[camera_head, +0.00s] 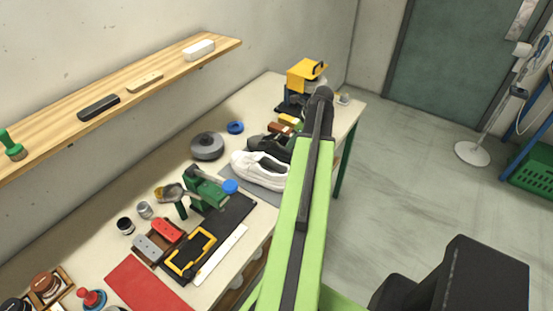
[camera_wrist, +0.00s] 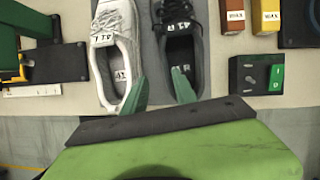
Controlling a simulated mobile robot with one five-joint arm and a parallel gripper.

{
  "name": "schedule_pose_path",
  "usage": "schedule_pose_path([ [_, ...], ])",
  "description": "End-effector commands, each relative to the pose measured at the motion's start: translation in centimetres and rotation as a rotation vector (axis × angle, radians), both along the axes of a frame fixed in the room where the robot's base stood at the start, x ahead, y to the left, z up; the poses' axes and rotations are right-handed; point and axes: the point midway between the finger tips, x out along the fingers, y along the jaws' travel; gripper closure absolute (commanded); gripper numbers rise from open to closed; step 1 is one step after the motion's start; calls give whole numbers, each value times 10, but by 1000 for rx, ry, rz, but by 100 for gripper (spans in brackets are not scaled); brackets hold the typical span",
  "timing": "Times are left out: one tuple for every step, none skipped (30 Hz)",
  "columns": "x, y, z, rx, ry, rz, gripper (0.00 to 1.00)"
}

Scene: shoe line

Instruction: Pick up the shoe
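A white shoe (camera_head: 255,173) and a black shoe (camera_head: 268,146) stand side by side on a grey mat on the workbench. In the wrist view the white shoe (camera_wrist: 112,50) is at left and the black shoe (camera_wrist: 183,50) at right, heels toward me. My gripper (camera_wrist: 158,84) is open, with nothing between its green fingertips. Its left fingertip overlaps the right edge of the white shoe's heel, and its right one overlaps the black shoe's opening. I cannot tell whether either touches. In the head view my arm hides part of the shoes, and the fingers do not show.
A green clamp-like tool (camera_head: 205,188) stands left of the shoes, with a grey round object (camera_head: 207,146) behind. Small brown and yellow boxes (camera_wrist: 265,15) and a switch box (camera_wrist: 257,75) lie right of the black shoe. A wooden shelf (camera_head: 60,128) runs along the wall.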

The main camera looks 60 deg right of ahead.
Motion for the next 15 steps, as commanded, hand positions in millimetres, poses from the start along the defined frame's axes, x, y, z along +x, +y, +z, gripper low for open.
schedule_pose_path([
  [5,1,-22,0,0,1,66],
  [8,1,-27,-1,0,2,66],
  [11,1,-34,-1,0,2,66],
  [13,2,-37,-1,0,2,66],
  [14,2,-40,-1,0,2,66],
  [16,2,-41,-1,0,2,66],
  [16,2,-41,-1,0,2,66],
  [17,2,-40,-1,0,2,66],
  [17,2,-39,-2,0,1,66],
  [17,2,-39,-1,0,2,66],
  [17,2,-39,-1,0,2,66],
  [18,2,-42,-1,0,2,66],
  [19,2,-45,-1,0,2,66],
  [21,2,-48,-1,0,3,66],
  [24,1,-54,-1,0,3,66],
])
